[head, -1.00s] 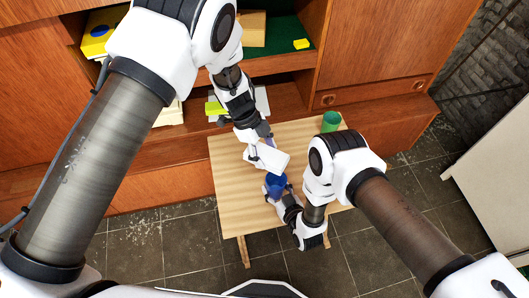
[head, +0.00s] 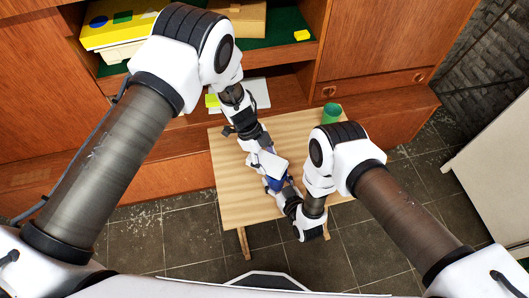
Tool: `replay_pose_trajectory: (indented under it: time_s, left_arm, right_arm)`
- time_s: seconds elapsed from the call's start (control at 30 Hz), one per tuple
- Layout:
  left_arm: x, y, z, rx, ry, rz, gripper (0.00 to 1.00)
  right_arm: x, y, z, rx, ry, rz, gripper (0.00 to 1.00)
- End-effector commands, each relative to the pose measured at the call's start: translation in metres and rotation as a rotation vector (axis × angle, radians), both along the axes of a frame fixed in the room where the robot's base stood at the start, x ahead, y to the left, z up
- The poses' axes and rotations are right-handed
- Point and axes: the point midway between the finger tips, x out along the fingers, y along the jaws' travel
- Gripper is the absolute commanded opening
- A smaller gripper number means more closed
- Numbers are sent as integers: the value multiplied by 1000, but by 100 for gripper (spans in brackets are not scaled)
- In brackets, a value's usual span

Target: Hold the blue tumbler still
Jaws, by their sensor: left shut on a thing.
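The blue tumbler (head: 276,184) stands near the front of the small wooden table, partly covered in the head view. My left gripper (head: 262,156) is shut on a white object (head: 271,168), which is tilted just above and against the far side of the tumbler in the picture. Whether the two touch cannot be told. My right gripper (head: 283,194) is at the near right side of the tumbler. Its fingers are mostly hidden, so their grip on the tumbler does not show clearly.
A green cup (head: 331,114) stands at the table's (head: 232,190) back right corner. The table's left side is clear. Behind is a wooden wall unit (head: 375,50) with a yellow block (head: 301,35) and other items on its shelves.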

Motion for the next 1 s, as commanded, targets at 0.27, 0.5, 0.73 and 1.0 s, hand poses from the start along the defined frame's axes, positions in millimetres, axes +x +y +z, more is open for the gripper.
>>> replay_pose_trajectory:
  time_s: [0.27,0.5,0.73,1.0]
  left_arm:
    - [14,-24,1,0,-4,-4,29]
    - [13,-23,0,2,-1,1,29]
    - [4,-4,0,2,-3,0,29]
    - [7,-11,0,1,-5,-3,29]
  right_arm:
    - [0,0,0,1,-1,1,40]
    - [0,0,0,1,-1,1,40]
    - [0,0,0,1,-1,1,40]
    - [0,0,0,1,-1,1,40]
